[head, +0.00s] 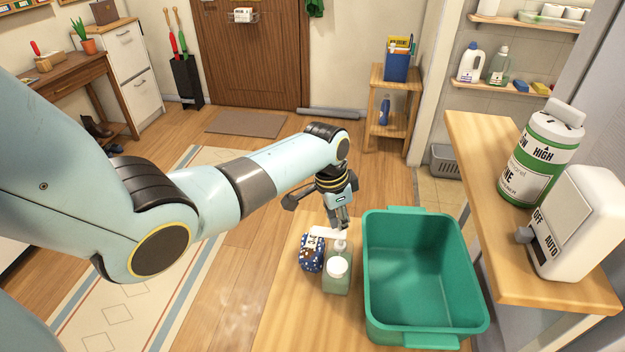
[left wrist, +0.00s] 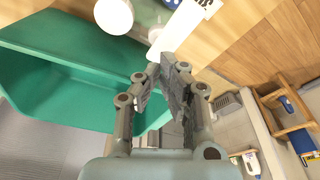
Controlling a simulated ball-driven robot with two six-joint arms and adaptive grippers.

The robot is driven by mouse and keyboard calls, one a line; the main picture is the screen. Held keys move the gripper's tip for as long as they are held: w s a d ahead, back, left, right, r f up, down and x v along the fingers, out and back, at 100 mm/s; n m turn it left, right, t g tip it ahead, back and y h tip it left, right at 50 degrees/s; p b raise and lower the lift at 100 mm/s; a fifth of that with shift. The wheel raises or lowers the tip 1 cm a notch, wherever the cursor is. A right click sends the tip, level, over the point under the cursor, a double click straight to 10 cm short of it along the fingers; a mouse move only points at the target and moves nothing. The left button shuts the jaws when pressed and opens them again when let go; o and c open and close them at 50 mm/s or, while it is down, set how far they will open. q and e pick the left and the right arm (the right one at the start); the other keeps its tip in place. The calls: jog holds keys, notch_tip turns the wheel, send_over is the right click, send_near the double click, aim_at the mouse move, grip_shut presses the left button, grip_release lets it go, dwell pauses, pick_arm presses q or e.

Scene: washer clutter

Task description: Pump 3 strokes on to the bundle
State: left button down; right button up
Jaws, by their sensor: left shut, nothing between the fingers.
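A pale green pump bottle (head: 337,284) with a white pump head (head: 340,246) stands upright on the wooden table, left of a green tub. A dark blue patterned bundle (head: 312,254) lies just left of the bottle, and a white spout-like piece reaches over it. My left gripper (head: 341,222) is shut and empty, pointing down right above the pump head; I cannot tell whether it touches it. In the left wrist view the shut fingers (left wrist: 170,78) are near white parts at the top; the bundle is not clear there. My right gripper is not in view.
The green tub (head: 472,290) is empty and close on the right of the bottle; its wall also shows in the left wrist view (left wrist: 60,45). A shelf (head: 480,160) at the right holds a green-and-white canister (head: 541,155) and a white switch box (head: 580,225). The table front left is bare.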

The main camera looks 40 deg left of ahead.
pick_arm(q)
jog(key=shift+r, duration=0.1)
notch_tip(320, 180, up, 3)
jog(key=shift+r+p, duration=0.2)
jog(key=shift+p, duration=0.8)
jog(key=shift+r, duration=1.25)
